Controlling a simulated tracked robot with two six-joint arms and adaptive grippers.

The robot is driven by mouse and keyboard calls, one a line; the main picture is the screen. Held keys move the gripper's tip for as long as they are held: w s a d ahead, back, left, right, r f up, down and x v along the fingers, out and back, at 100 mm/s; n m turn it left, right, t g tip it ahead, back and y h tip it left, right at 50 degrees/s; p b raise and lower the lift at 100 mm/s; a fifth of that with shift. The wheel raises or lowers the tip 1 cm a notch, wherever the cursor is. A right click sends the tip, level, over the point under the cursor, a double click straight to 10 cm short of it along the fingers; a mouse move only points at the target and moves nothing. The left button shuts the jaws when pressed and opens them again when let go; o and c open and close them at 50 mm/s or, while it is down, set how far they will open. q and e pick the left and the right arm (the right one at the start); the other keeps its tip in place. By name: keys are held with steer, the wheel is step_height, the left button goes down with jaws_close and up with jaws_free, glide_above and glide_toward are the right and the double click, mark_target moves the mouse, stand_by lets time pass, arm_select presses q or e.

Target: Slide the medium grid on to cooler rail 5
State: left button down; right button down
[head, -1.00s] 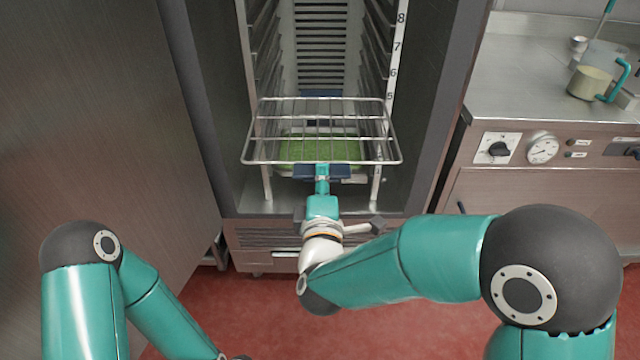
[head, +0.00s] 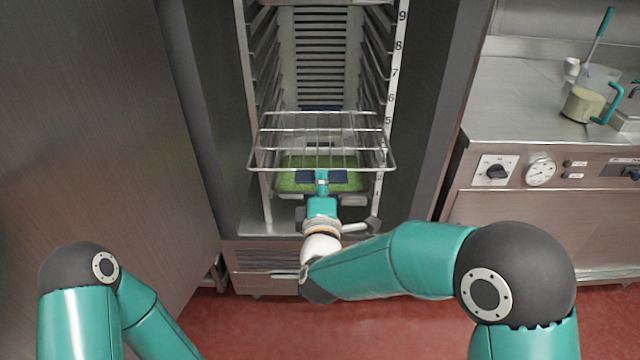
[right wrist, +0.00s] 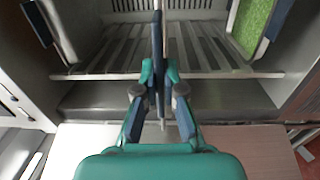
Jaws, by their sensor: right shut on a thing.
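The medium grid (head: 352,144) is a wire rack lying roughly flat across the mouth of the open cooler, its back part between the side posts and its front bar outside them. My right gripper (head: 321,180) is shut on the middle of its front bar. In the right wrist view, the gripper (right wrist: 158,85) pinches the grid (right wrist: 157,30), seen edge-on. The label for rail 5 (head: 388,121) is on the right post, close to the grid's back right corner. I cannot tell whether the grid touches a rail. My left gripper is out of view.
A tray with green contents (head: 345,164) sits lower in the cooler, below the grid, and also shows in the right wrist view (right wrist: 252,22). The rails above the grid look empty. A counter (head: 515,120) with a jug (head: 582,104) stands to the right.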

steer(key=shift+w+r, duration=0.1)
steer(key=shift+r, duration=0.1)
steer(key=p, duration=0.3)
glide_toward(321, 126)
steer(key=shift+s+r, duration=0.15)
steer(key=shift+s, duration=0.45)
steer(key=shift+w+p, duration=0.7)
steer(key=shift+w, duration=1.9)
steer(key=shift+w+r+p, duration=0.1)
steer(key=shift+w+p, duration=1)
steer(key=shift+w, duration=1.65)
steer(key=shift+w+f, duration=0.3)
